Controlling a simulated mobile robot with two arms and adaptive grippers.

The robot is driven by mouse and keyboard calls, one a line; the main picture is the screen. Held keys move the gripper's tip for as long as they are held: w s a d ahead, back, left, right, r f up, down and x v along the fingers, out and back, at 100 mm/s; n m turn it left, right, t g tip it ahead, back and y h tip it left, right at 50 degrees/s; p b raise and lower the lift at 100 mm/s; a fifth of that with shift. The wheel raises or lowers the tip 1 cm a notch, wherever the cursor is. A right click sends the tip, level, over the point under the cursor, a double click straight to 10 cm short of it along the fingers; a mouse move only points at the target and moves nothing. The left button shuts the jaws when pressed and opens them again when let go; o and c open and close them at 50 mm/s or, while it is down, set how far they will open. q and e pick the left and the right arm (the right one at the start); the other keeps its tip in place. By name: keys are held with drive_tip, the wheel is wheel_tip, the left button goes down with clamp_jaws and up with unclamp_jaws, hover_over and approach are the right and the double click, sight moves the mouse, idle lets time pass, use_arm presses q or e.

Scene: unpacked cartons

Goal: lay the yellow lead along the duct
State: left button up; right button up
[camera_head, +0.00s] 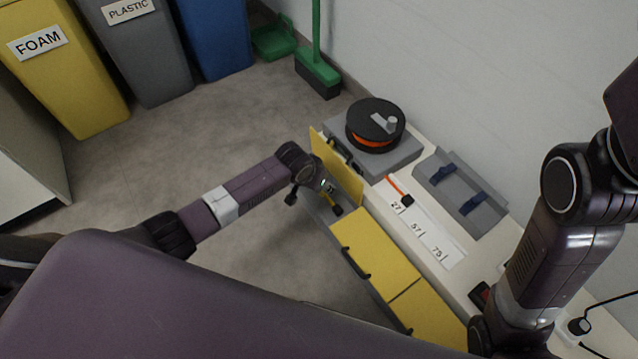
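No lead that is clearly yellow shows. An orange lead (396,186) runs from a black reel (375,122) to a dark end piece on a white numbered strip (428,237). A grey channel with blue straps (461,193), possibly the duct, lies on the worktop beside the strip. My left gripper (314,203) has its fingertips spread apart, just left of an upright yellow panel (340,168) with a dark handle. A small yellow patch shows by its right fingertip; I cannot tell what it is. My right gripper (495,338) is low at the right, its fingertips hidden.
The worktop (440,160) runs along the wall above yellow cabinet fronts (375,250) with dark handles. A small red-and-black item (482,295) and a black cable (607,301) are near my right arm. Yellow, grey and blue bins and a green broom (318,70) stand behind.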

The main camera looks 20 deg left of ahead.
use_arm(q)
drive_tip(key=o, duration=1.3)
